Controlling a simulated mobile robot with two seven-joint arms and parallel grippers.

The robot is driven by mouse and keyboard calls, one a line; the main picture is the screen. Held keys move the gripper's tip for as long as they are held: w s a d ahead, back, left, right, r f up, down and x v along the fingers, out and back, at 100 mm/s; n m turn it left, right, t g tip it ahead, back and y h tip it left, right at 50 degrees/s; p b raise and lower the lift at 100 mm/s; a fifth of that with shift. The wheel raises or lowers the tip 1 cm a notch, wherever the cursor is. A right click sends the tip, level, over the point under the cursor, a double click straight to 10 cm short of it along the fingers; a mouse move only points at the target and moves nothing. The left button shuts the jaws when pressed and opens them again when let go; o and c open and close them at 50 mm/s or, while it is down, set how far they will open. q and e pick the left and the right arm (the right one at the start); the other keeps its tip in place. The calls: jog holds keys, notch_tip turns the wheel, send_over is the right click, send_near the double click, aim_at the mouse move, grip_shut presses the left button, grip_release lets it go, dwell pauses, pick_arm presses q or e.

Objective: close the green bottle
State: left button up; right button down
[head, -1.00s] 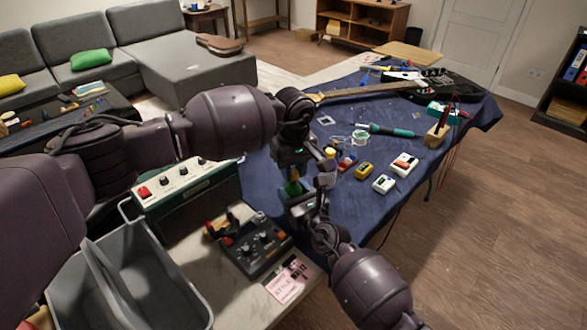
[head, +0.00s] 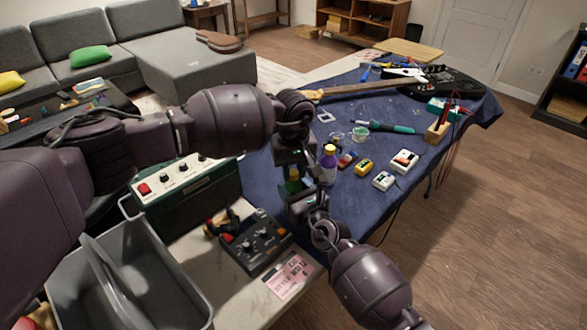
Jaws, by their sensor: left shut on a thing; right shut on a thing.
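The green bottle (head: 293,186) shows only as a small green patch between my two grippers, near the front left of the blue-covered table. My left gripper (head: 297,166) points down directly above it and is shut; what its fingertips hold is hidden, probably the bottle's cap. My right gripper (head: 299,197) comes up from the front, at the bottle's lower part, and is shut on it. The bottle looks about upright. Its mouth is hidden, so I cannot tell whether a cap touches it.
A purple bottle with a yellow top (head: 328,166) stands close to the right of my grippers. A green amplifier (head: 190,195), black control box (head: 255,245) and grey bin (head: 135,275) are nearer.

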pick_arm(q)
jog(key=m, duration=0.4)
jog(key=shift+m, duration=0.3)
jog(key=m, duration=0.5)
jog(key=shift+m, duration=0.4)
jog(key=o, duration=0.9)
jog(key=shift+a, duration=0.1)
jog(key=shift+r, duration=2.25)
jog(key=shift+c, duration=0.5)
